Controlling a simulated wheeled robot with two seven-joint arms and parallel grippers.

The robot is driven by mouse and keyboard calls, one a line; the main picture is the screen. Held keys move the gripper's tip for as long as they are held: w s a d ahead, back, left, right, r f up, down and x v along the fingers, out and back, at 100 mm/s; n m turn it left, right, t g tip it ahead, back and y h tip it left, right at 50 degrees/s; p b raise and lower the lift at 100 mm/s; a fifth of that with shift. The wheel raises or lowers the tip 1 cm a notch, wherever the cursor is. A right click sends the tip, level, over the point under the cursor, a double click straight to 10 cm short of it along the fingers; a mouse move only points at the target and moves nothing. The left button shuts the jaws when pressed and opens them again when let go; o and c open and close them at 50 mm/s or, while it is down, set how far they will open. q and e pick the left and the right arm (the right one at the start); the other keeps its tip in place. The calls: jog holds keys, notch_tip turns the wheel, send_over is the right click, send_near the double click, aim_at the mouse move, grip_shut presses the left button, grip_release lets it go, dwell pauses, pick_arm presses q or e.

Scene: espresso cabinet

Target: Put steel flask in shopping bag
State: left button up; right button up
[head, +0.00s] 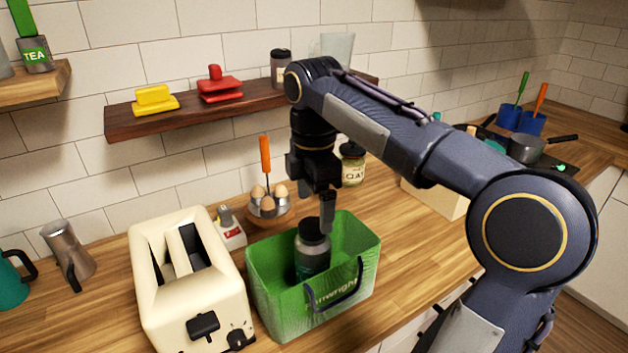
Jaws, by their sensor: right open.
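The bag's front wall hides the flask's bottom. My right gripper (317,210) points down just above the flask at the bag's mouth. It is open, and one finger shows beside the cap; whether it touches the cap I cannot tell. My left gripper is out of view.
A cream toaster (190,285) stands close left of the bag. Behind are an egg holder (268,205) and a labelled jar (352,165). A wooden shelf (240,108) hangs above. A grey metal pot (68,250) stands far left. Bare counter (415,240) lies right of the bag.

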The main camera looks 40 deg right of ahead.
notch_tip(320, 180, up, 4)
jog(key=shift+r, duration=0.1)
dwell(0.7)
